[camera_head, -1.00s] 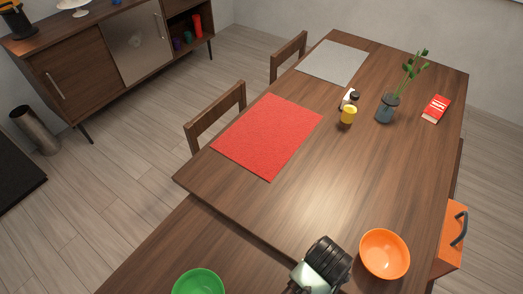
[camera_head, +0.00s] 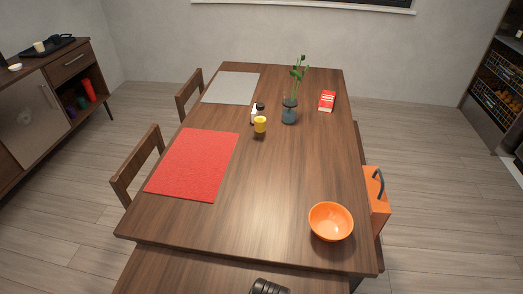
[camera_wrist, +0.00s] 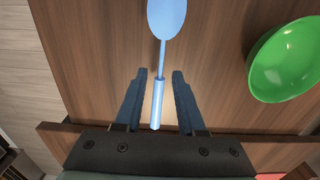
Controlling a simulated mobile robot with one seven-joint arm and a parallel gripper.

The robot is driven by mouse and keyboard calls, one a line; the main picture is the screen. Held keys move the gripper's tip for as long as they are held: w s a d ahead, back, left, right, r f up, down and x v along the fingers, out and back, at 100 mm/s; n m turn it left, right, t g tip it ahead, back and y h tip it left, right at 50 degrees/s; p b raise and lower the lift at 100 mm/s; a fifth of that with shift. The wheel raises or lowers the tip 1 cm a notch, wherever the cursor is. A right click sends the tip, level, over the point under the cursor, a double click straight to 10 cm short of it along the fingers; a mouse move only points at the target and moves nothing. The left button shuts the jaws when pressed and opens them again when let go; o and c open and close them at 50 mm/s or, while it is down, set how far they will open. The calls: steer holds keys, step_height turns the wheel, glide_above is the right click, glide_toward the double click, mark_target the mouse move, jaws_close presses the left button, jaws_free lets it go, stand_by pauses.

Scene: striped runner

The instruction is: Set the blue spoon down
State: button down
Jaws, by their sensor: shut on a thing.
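The blue spoon (camera_wrist: 166,17) shows in the wrist view, its bowl toward the top edge and its handle running down between the fingers. My gripper (camera_wrist: 160,74) is shut on the spoon's handle. Brown wood lies beneath the spoon; I cannot tell whether the spoon touches it. In the head view only a dark piece of my arm shows at the bottom edge, and the spoon is out of sight.
A green bowl (camera_wrist: 285,60) is right of the spoon. The table's middle is clear.

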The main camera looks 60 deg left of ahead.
steer(key=shift+f+b, duration=0.35)
steer(key=shift+f, duration=3.15)
steer(key=shift+f, duration=0.15)
steer(key=c, duration=0.5)
jaws_free()
